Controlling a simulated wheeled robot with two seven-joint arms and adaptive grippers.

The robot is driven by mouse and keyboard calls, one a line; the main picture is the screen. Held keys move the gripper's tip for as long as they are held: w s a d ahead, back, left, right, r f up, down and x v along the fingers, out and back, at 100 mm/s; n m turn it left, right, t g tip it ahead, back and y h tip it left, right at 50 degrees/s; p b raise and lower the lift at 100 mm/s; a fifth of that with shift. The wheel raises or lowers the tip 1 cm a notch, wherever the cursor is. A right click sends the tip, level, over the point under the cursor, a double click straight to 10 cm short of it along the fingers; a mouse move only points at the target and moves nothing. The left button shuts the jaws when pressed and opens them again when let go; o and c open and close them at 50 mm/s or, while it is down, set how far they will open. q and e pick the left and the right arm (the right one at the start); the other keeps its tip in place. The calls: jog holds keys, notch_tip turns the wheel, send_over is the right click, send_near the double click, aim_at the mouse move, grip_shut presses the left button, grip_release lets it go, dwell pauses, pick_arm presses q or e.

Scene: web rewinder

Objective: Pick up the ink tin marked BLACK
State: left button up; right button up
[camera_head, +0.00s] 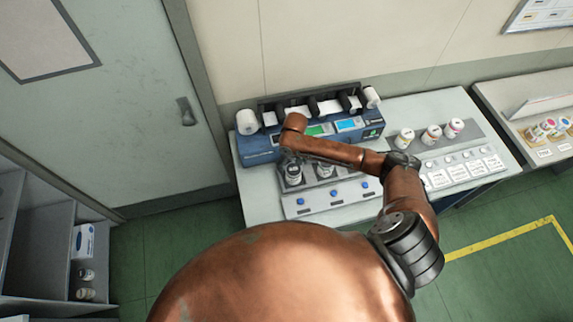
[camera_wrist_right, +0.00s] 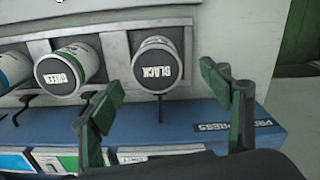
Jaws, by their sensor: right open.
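The ink tin marked BLACK (camera_wrist_right: 157,65) has a dark lid with white lettering and a white body. It sits upright in the rack, at the right end of the row in the right wrist view. It also shows as the leftmost rack tin (camera_head: 294,176) in the head view, partly covered from above. My right gripper (camera_wrist_right: 160,88) is open and empty, its two dark green fingers spread to either side of the BLACK tin in the picture. No contact shows. In the head view the right gripper (camera_head: 289,156) hangs over that tin. My left gripper is out of view.
A tin marked GREEN (camera_wrist_right: 65,72) sits beside it, with a blue-banded tin (camera_wrist_right: 12,68) beyond. The blue rewinder (camera_head: 258,149) stands close behind the rack. Three more tins (camera_head: 432,133) stand on a grey panel to the right. The door (camera_head: 120,100) is at left.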

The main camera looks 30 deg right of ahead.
aim_at(294, 169)
jog(key=shift+s+d+f, duration=0.1)
jog(key=shift+s+f, duration=0.15)
jog(key=shift+f, duration=0.25)
jog(key=shift+s+d+f, duration=0.1)
jog(key=shift+s+f, duration=0.15)
jog(key=shift+f, duration=0.25)
jog(key=f, duration=0.2)
jog(key=w+f+p, duration=0.1)
jog(key=f, duration=0.1)
jog(key=shift+d+f, duration=0.1)
jog(key=shift+f, duration=0.3)
jog(key=shift+s+f, duration=0.15)
jog(key=shift+f, duration=0.05)
jog(key=shift+f, duration=0.1)
jog(key=c, duration=1.6)
